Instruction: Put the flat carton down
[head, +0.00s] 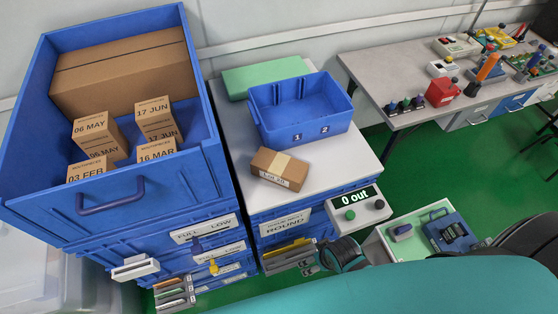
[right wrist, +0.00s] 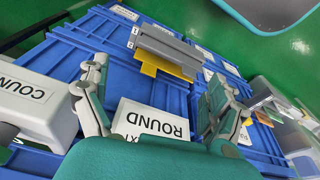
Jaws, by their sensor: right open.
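A small flat brown carton (head: 278,169) with a pale tape strip and a "Lot 25" label lies on the white top (head: 235,165) of the middle blue drawer stack, in front of a blue bin. Nothing holds it. My right gripper (head: 325,260) is low at the front of this stack, below and right of the carton, partly hidden by my teal arm. In the right wrist view, its two fingers (right wrist: 158,88) are spread apart with nothing between them, facing the drawer fronts and a "ROUND" label. The carton does not show there. My left gripper is not in view.
The blue bin (head: 302,108), marked 1 and 2, looks empty. A green slab (head: 262,76) lies behind it. A "0 out" counter (head: 358,209) sits at the front right corner. Left, a blue tray (head: 40,180) holds several cartons. A bench (head: 400,75) with testers stands right.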

